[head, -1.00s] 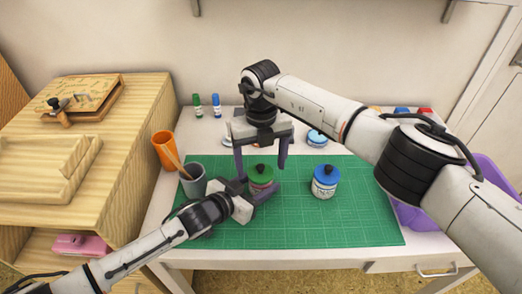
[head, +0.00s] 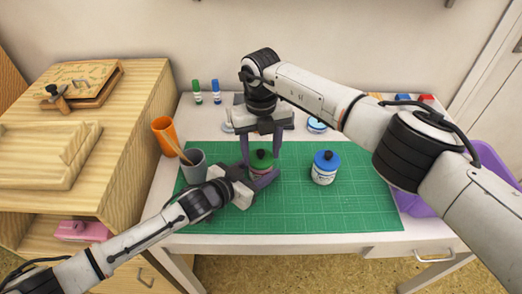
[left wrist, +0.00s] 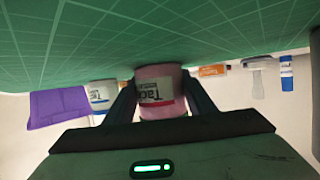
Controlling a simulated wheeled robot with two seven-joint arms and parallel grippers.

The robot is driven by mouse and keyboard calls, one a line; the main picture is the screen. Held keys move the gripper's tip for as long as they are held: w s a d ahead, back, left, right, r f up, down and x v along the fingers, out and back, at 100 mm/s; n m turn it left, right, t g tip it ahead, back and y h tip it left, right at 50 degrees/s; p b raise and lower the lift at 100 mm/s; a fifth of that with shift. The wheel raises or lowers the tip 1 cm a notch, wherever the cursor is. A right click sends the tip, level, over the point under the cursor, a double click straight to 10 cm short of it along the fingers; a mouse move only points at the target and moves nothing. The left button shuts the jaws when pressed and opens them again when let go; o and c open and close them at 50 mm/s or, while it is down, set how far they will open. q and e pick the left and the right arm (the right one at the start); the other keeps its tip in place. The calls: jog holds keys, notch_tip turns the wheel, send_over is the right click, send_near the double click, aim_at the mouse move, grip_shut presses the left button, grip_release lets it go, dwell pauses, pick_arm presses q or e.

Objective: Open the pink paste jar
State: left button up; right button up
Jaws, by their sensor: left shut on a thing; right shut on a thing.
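My left gripper (head: 262,178) is shut on the jar body from the front. Whether the lid has turned cannot be told.
A blue-lidded jar (head: 325,168) stands to the right on the mat. A grey cup (head: 194,168) and an orange cup (head: 164,135) stand at left. A purple bin (head: 413,200) is at the right edge. The mat's right half is mostly clear.

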aim_at(261, 152)
jog(key=shift+r, duration=0.2)
dwell(0.5)
jog(key=shift+r, duration=0.9)
jog(key=shift+r, duration=2)
pick_arm(q)
jog(key=o, duration=1.6)
